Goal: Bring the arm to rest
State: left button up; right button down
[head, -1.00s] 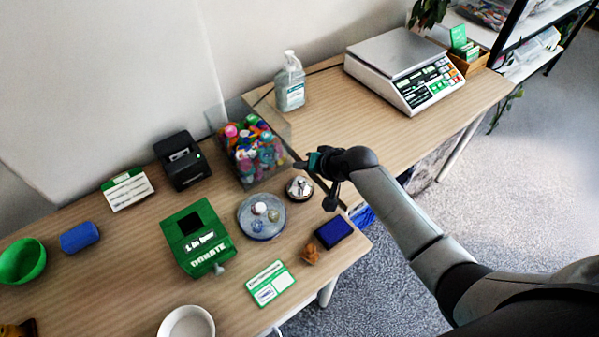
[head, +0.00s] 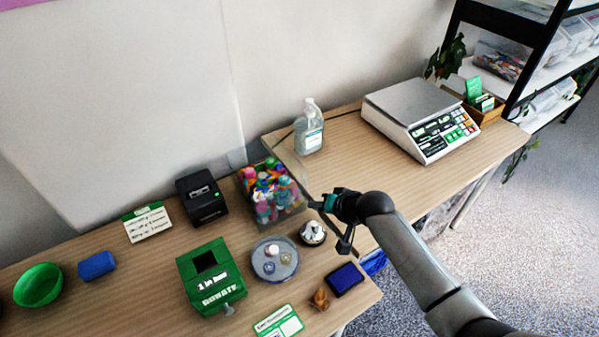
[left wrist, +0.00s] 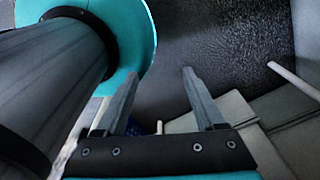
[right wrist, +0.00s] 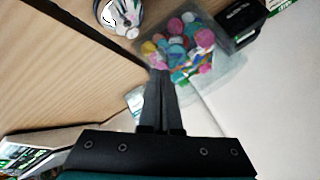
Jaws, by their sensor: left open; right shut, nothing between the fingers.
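My right arm comes in from the lower right of the head view. Its gripper (head: 330,222) hangs above the table near the bell, to the right of the clear bin of colourful caps. In the right wrist view the two fingers (right wrist: 160,75) lie together, shut and empty, with the bin behind their tips. My left gripper (left wrist: 155,85) shows only in the left wrist view. Its fingers stand wide apart with nothing between them, over a dark surface, beside a grey and teal arm part.
Near the right gripper are the bin (head: 270,195), bell (head: 313,233), round dish (head: 262,270), blue pad (head: 344,279) and green donate box (head: 208,285). A scale (head: 420,120) and sanitizer bottle (head: 309,130) stand at the back. The table between bin and scale (head: 375,165) is clear.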

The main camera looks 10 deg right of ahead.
jog(key=s+a+n+g+h, duration=0.1)
jog(key=s+a+n+g, duration=0.2)
jog(key=s, duration=1)
jog(key=s+d+r+n+g+h, duration=0.1)
jog(key=s+d+r, duration=0.1)
jog(key=s, duration=0.6)
jog(key=s+d+r+n+g+h, duration=0.1)
jog(key=s+d+r+n+h, duration=0.15)
jog(key=s, duration=0.45)
notch_tip(320, 180, down, 24)
jog(key=s+b, duration=0.2)
jog(key=b, duration=0.1)
jog(key=s+d+f+g+b, duration=0.2)
jog(key=s+f+b, duration=0.1)
jog(key=s+f, duration=1.2)
notch_tip(320, 180, down, 3)
jog(key=shift+s+d+r, duration=0.2)
jog(key=shift+s+d, duration=0.05)
jog(key=shift+s, duration=0.1)
